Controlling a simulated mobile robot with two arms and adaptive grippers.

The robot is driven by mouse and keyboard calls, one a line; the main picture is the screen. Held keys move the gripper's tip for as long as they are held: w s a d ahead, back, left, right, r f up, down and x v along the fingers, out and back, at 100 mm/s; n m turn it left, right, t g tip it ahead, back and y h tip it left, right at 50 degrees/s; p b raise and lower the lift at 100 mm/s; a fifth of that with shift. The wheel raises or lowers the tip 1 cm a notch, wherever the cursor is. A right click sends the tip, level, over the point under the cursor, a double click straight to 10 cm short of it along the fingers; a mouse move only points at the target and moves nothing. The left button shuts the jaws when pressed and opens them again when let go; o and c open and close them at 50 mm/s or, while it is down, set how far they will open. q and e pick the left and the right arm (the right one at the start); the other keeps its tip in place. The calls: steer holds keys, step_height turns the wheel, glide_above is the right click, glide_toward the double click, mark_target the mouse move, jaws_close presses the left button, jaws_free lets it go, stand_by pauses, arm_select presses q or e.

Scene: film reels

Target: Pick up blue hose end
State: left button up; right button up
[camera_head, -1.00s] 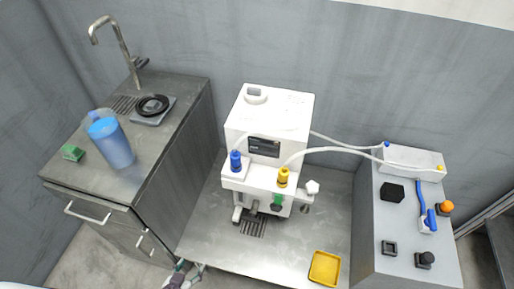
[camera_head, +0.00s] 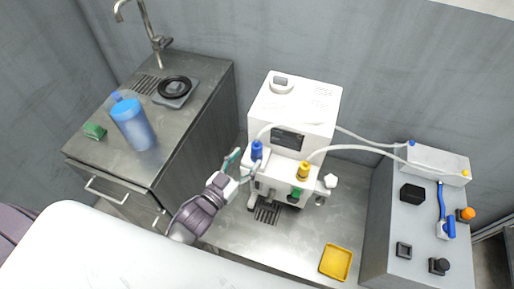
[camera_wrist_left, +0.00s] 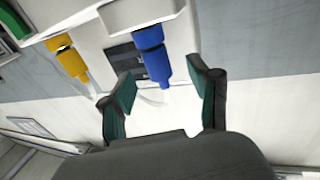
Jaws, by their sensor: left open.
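The blue hose end (camera_head: 257,150) stands upright at the front left of the white machine (camera_head: 294,108), with a pale hose leading from it. In the left wrist view the blue hose end (camera_wrist_left: 153,62) lies ahead, between and just beyond the fingertips. My left gripper (camera_head: 242,165) is open and empty, just left of and slightly below the hose end. The same gripper (camera_wrist_left: 162,84) shows its two green-padded fingers apart in the wrist view; no contact with the hose end is visible. My right gripper is not in view.
A yellow hose end (camera_head: 303,170) is right of the blue one; it also shows in the wrist view (camera_wrist_left: 72,62). A yellow tray (camera_head: 336,262) lies on the bench. A grey control box (camera_head: 420,225) stands right, and a blue pitcher (camera_head: 133,125) stands left.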

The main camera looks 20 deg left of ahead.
mark_target(254, 153)
arm_select(q)
steer(key=shift+p+x, duration=0.5)
steer(key=shift+x, duration=2.2)
steer(key=shift+s+d, duration=0.1)
steer(key=shift+d, duration=0.05)
jaws_close()
